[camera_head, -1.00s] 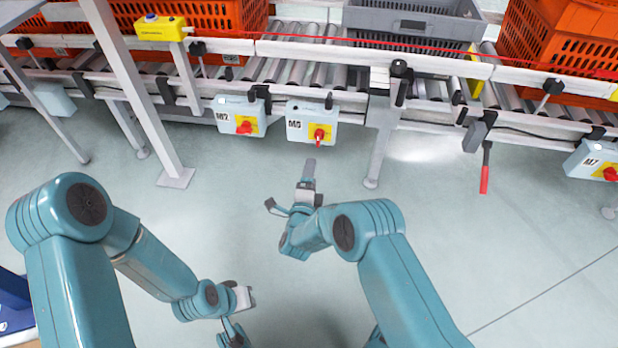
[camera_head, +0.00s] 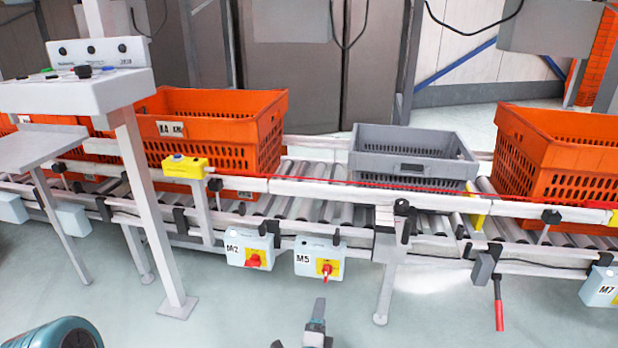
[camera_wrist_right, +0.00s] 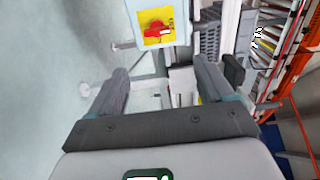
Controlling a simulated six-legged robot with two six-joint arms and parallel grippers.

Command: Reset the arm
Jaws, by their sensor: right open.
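My right gripper (camera_head: 300,326) shows at the bottom middle of the head view, above the floor and in front of the conveyor, with only its tip end inside the frame. In the right wrist view the two fingers of the right gripper (camera_wrist_right: 160,72) stand wide apart with nothing held between them. A switch box with a red knob on a yellow plate (camera_wrist_right: 155,22) is seen beyond the fingers there. Of my left arm only a teal joint shows at the lower left of the head view; its gripper is out of frame.
A roller conveyor (camera_head: 330,212) crosses the head view, carrying orange totes (camera_head: 215,105) and a grey tote (camera_head: 415,182). Switch boxes M2 (camera_head: 236,243) and M5 (camera_head: 308,246) hang on its front. A control panel (camera_head: 75,95) stands left. The floor in front is clear.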

